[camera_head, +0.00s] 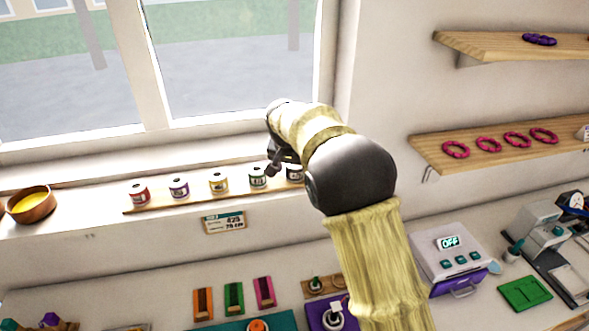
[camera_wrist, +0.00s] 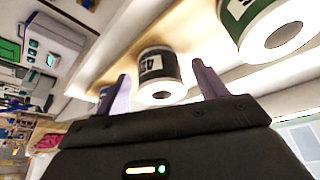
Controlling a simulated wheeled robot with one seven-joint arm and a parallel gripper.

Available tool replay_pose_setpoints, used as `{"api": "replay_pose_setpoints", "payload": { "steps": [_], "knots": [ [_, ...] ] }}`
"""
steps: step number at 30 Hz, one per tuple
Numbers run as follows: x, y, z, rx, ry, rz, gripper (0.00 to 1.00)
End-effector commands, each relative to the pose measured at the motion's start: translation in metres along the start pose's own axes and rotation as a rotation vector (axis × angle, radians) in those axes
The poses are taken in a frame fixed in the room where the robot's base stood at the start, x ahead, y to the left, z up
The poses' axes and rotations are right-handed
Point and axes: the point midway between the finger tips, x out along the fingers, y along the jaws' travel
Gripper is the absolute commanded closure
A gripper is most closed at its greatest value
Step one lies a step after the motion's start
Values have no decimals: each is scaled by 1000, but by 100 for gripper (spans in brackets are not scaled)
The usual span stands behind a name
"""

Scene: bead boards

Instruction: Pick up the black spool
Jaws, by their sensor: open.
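In the wrist view the black spool (camera_wrist: 160,68), with a white label and a white end with a hole, appears between my two fingers. My gripper (camera_head: 277,166) is open and empty beside it; the fingers (camera_wrist: 163,86) show on either side of the spool. I cannot tell how deep the spool sits between them.
A green spool (camera_head: 257,177) stands just left of it, also in the wrist view (camera_wrist: 262,28). Yellow (camera_head: 218,182), purple (camera_head: 178,187) and red (camera_head: 138,192) spools follow on the wooden strip (camera_head: 200,195). A bowl (camera_head: 32,207) sits far left.

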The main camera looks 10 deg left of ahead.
Motion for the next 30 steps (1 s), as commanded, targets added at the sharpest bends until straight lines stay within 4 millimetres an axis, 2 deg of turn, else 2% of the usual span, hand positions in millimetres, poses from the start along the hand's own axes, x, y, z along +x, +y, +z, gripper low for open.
{"api": "replay_pose_setpoints", "payload": {
  "steps": [8, 15, 16, 25, 30],
  "knots": [
    [0, 0, 0, 0, 0, 0, 29],
    [0, 0, 0, 0, 0, 0, 76],
    [0, 0, 0, 0, 0, 0, 78],
    [-3, 0, -1, 0, 1, 0, 78],
    [-18, -1, -8, 0, 4, -3, 78]
  ]
}}
